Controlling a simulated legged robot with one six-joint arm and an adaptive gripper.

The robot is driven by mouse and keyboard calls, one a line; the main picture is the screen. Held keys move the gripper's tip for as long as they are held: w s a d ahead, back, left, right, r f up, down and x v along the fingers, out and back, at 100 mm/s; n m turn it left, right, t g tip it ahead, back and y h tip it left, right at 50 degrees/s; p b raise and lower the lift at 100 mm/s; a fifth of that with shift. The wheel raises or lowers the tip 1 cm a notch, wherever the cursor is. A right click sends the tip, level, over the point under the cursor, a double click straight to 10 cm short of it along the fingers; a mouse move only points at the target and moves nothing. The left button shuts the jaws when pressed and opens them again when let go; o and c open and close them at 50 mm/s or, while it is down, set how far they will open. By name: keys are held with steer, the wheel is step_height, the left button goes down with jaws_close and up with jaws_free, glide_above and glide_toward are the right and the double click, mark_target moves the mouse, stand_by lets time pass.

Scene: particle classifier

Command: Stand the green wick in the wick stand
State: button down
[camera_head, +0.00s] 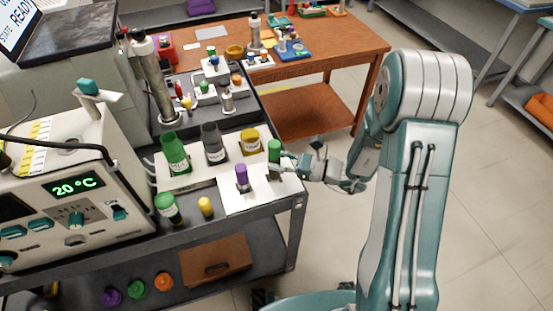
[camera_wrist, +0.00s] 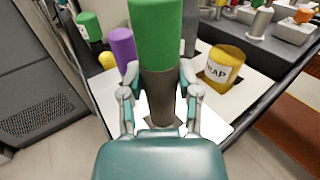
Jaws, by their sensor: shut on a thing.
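The green wick (camera_head: 274,150) is upright, with a green upper part and a dark lower part. My gripper (camera_head: 281,169) is shut on the dark lower part, coming from the right. In the wrist view the green wick (camera_wrist: 156,35) rises between the fingers of my gripper (camera_wrist: 160,103). It is over the far right part of a white plate (camera_head: 235,206); I cannot tell if its foot touches. A purple wick (camera_head: 241,173) stands upright on this plate, left of the green one. No separate wick stand is clearly distinguishable; the plate may be part of it.
A yellow jar (camera_head: 251,143), a grey jar (camera_head: 213,145) and a green jar (camera_head: 174,153) stand behind on a white board. A green-capped container (camera_head: 167,207) and a small yellow piece (camera_head: 205,206) are at front left. A device (camera_head: 75,190) stands left.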

steer(key=shift+f, duration=1.95)
steer(key=shift+c, duration=1.1)
jaws_free()
steer(key=shift+d+f, duration=0.1)
steer(key=v, duration=1.1)
steer(key=shift+d, duration=0.4)
steer(key=shift+s, duration=0.1)
